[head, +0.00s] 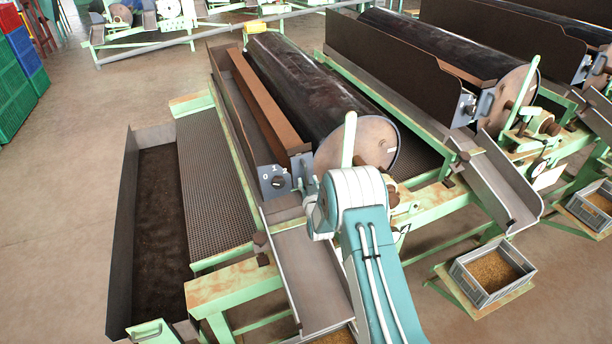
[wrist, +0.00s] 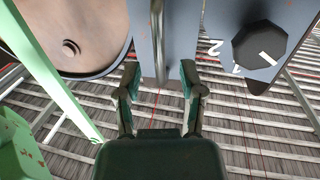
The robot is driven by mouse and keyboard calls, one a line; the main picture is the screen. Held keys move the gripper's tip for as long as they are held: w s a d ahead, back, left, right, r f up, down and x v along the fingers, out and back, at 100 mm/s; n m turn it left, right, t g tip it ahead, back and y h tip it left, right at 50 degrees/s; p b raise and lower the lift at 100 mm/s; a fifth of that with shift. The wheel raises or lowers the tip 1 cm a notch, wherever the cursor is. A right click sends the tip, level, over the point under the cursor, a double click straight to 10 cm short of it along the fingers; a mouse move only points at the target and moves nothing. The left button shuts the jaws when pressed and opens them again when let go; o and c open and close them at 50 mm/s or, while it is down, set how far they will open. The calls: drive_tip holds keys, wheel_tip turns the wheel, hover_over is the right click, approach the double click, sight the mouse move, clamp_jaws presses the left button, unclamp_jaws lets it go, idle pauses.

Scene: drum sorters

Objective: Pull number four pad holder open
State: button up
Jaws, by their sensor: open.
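In the wrist view a grey bar-like handle (wrist: 160,45) stands out from a blue-grey panel (wrist: 200,50). My gripper (wrist: 160,78) is open, with one finger on each side of the handle's lower end. I cannot tell whether either finger touches it. A black knob (wrist: 260,45) with white numerals sits on the panel to the right. In the head view the nearest drum sorter has a dial panel (head: 274,182) beside its dark drum (head: 315,90). My arm covers my gripper there. I see no label that clearly marks pad holder four.
A pale green lever (head: 348,138) stands by the drum's end disc (head: 365,147), close to my arm. A metal chute (head: 305,280) slopes down below. A second sorter (head: 400,50) and a grey crate of grain (head: 491,272) are to the right. Floor at left is open.

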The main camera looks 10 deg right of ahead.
sight(306, 176)
drive_tip(key=shift+w, duration=1.8)
clamp_jaws()
